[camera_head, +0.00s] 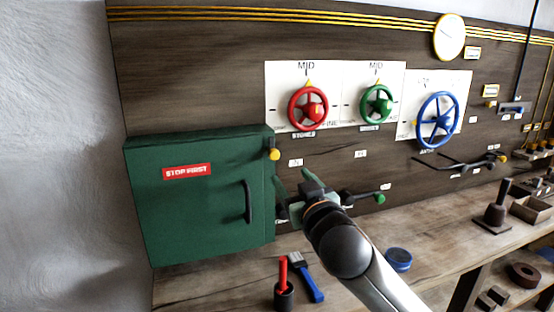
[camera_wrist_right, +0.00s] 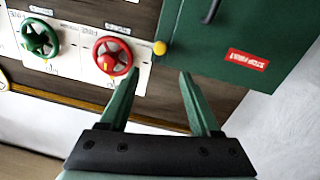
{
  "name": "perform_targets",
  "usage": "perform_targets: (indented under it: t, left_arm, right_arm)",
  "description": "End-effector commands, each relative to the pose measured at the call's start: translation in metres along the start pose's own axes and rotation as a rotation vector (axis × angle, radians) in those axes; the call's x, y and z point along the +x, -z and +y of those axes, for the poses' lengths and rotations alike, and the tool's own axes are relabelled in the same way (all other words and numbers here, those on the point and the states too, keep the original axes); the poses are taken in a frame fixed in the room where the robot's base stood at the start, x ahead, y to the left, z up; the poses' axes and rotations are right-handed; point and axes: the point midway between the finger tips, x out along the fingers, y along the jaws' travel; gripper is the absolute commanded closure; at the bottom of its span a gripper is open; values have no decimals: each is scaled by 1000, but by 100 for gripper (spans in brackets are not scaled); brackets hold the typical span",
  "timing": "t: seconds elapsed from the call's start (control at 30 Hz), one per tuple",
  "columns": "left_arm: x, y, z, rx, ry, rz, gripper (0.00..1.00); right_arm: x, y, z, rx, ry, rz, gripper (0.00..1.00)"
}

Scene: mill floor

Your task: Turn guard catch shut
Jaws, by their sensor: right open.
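The guard is a green box (camera_head: 205,215) with a red "STOP FIRST" label and a dark handle on its closed front. Its catch appears to be the yellow knob (camera_head: 273,154) at the upper right edge of the box. My right gripper (camera_head: 281,196) is open and empty, beside the box's right side and below the knob in the head view. In the right wrist view the knob (camera_wrist_right: 159,47) sits beyond and between the two green fingertips (camera_wrist_right: 159,75), apart from both. The box (camera_wrist_right: 240,25) fills the upper right there. My left gripper is not in view.
Red (camera_head: 308,108), green (camera_head: 377,104) and blue (camera_head: 437,119) handwheels are on the wall panel. A green-knobbed lever (camera_head: 379,198) sticks out right of my gripper. Below, the bench (camera_head: 240,270) holds a red-handled tool in a cup, a blue brush (camera_head: 306,278) and a blue tin (camera_head: 398,259).

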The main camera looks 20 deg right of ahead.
Motion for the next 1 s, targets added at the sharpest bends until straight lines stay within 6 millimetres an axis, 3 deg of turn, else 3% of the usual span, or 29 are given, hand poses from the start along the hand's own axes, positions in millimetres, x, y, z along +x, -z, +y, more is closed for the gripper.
perform_targets:
  t: [0.7, 1.0]
  left_arm:
    - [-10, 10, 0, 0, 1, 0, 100]
    - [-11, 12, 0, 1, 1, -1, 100]
  right_arm:
    - [101, 0, 0, 0, -1, -3, 36]
    - [120, -1, 0, 0, 0, -3, 36]
